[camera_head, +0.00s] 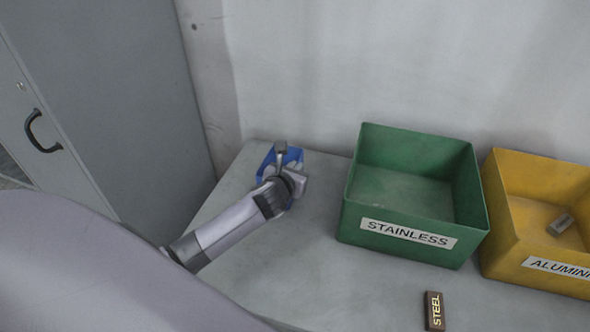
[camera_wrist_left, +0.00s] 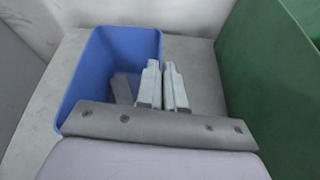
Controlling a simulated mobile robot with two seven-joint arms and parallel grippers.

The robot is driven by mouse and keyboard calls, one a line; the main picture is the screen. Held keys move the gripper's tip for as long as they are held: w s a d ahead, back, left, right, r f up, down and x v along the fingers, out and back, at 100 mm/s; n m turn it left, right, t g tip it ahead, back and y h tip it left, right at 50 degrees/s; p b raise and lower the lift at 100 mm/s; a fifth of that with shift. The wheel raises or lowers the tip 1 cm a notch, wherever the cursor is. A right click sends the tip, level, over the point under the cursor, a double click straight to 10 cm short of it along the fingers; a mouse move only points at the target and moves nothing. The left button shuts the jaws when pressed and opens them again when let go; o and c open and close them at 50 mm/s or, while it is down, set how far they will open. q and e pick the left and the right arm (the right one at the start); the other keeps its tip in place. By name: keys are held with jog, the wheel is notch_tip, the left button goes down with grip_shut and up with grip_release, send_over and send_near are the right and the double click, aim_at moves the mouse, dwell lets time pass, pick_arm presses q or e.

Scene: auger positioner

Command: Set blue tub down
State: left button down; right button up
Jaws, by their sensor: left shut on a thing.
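The blue tub (camera_head: 265,166) is at the back left end of the grey table, left of the green bin. In the left wrist view the tub (camera_wrist_left: 88,75) looks upright and open at the top, with a grey piece (camera_wrist_left: 127,88) inside. My left gripper (camera_head: 281,152) is at the tub and partly hides it. Its two fingers (camera_wrist_left: 163,86) are shut on the tub's right wall, one on each side. I cannot tell whether the tub's base touches the table. My right gripper is not in view.
A green bin (camera_head: 415,240) labelled STAINLESS and a yellow bin (camera_head: 520,260) with a grey block (camera_head: 560,225) stand to the right. A dark STEEL block (camera_head: 434,311) lies in front. A grey cabinet (camera_head: 100,90) stands left, with a wall behind. The front-middle table (camera_head: 340,285) is clear.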

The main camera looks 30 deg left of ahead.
pick_arm(q)
jog(key=c, duration=1.3)
grip_release()
jog(key=shift+f, duration=0.1)
